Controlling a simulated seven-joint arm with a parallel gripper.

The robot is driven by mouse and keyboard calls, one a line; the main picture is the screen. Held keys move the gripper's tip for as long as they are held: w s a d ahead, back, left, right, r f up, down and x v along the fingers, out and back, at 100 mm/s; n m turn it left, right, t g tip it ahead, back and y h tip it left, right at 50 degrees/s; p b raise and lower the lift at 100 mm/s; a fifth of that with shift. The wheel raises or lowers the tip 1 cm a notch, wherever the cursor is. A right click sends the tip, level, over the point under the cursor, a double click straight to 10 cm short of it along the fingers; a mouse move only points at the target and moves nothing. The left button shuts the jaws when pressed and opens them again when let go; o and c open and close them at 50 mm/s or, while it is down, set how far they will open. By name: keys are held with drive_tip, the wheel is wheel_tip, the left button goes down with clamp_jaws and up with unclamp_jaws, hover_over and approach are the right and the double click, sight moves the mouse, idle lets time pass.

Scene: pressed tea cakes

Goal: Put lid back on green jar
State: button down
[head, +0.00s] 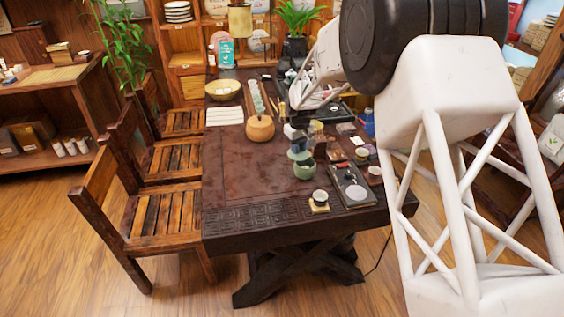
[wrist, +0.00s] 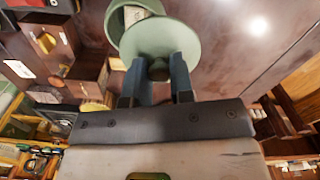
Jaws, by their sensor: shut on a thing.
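The green jar (head: 304,171) stands open near the front right part of the dark table. My gripper (head: 298,145) is just above it and shut on the knob of the pale green lid (head: 300,155). In the wrist view, the blue fingers of my gripper (wrist: 158,68) pinch the dark knob from both sides. The round lid (wrist: 160,38) covers part of the jar (wrist: 122,17), whose rim and part of its inside show past the lid's upper left edge. The lid is off-centre from the jar and appears held a little above it.
A tray (head: 351,186) with small items lies right of the jar. A small cup on a yellow coaster (head: 319,207) stands in front. An orange-brown round pot (head: 260,128) is behind to the left. The table (head: 235,175) is clear left of the jar.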

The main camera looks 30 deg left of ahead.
sight(306, 154)
drive_tip(key=shift+w+d+r, duration=0.25)
drive_tip(key=shift+w+r, duration=0.05)
drive_tip(key=shift+w, duration=0.2)
drive_tip(key=shift+w+d+r, duration=0.25)
drive_tip(key=shift+w+d, duration=0.05)
drive_tip(key=shift+w, duration=0.2)
drive_tip(key=shift+w+d+r, duration=0.25)
drive_tip(key=shift+w+r, duration=0.05)
drive_tip(key=shift+w, duration=0.2)
drive_tip(key=shift+f, duration=0.25)
drive_tip(key=shift+f, duration=2.9)
drive_tip(key=shift+f, duration=0.25)
drive_tip(key=shift+c, duration=2.2)
unclamp_jaws()
drive_tip(key=shift+r, duration=0.15)
drive_tip(key=shift+r, duration=3.4)
